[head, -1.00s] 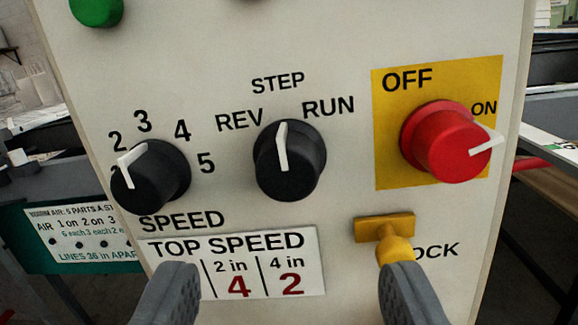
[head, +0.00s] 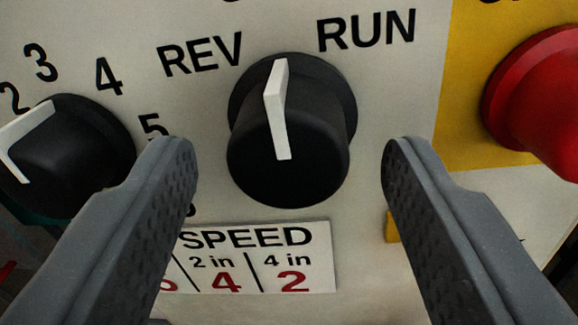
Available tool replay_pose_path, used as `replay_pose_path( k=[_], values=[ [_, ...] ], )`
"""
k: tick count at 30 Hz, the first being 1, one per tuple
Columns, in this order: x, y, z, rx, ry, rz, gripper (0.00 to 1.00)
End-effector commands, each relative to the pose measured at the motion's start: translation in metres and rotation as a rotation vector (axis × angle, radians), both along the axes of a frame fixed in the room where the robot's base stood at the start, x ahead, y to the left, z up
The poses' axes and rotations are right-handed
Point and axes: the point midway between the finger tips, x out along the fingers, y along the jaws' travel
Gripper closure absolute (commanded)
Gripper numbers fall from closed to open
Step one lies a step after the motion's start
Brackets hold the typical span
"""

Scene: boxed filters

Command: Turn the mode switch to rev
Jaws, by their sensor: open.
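The mode switch (head: 310,165) is a black round knob with a white pointer line, in the middle of the head view. Its pointer is close to upright, toward the top, between the REV label (head: 201,54) on the left and the RUN label (head: 367,31) on the right. The STEP label is out of view above. My gripper (head: 284,165) is open, with one grey finger on each side of the knob. A gap shows between each finger and the knob, and neither appears to touch it.
The black speed knob (head: 75,150) is close to my left finger. A red switch (head: 545,105) on a yellow plate (head: 460,90) is to the right. A TOP SPEED plate (head: 320,270) lies below. A yellow lock part (head: 392,227) is mostly hidden behind my right finger.

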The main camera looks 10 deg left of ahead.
Motion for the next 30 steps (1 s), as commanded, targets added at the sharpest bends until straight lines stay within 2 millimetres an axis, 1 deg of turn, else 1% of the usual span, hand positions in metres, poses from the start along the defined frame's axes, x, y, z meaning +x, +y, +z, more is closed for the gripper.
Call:
replay_pose_path(
  k=[5, 6, 8, 9, 10, 11, 12, 13, 15, 20, 26, 30],
  values=[
    [-0.0001, -0.0001, 0.0001, 0.000, 0.000, 0.000, 0.46],
    [-0.0001, -0.0001, 0.0001, 0.000, 0.000, 0.000, 0.49],
    [-0.0001, -0.0001, 0.0001, 0.000, 0.000, 0.000, 0.65],
    [-0.0001, -0.0001, 0.0001, 0.000, 0.000, 0.000, 0.76],
    [-0.0001, 0.0000, 0.0002, 0.000, 0.000, 0.000, 0.85],
    [-0.0001, -0.0001, 0.0001, 0.000, 0.000, -0.001, 0.90],
    [-0.0001, -0.0001, 0.0001, 0.000, 0.000, -0.001, 0.90],
    [-0.0001, -0.0065, -0.0001, 0.000, 0.000, -0.003, 0.90],
    [-0.0001, -0.0030, 0.0001, -0.001, 0.000, -0.002, 0.90],
    [-0.0002, -0.0016, -0.0001, -0.022, 0.001, -0.002, 0.90],
    [-0.0003, -0.0016, -0.0005, -0.112, 0.002, -0.003, 0.90],
    [-0.0004, -0.0020, -0.0011, -0.216, 0.003, -0.004, 0.90]
  ],
)
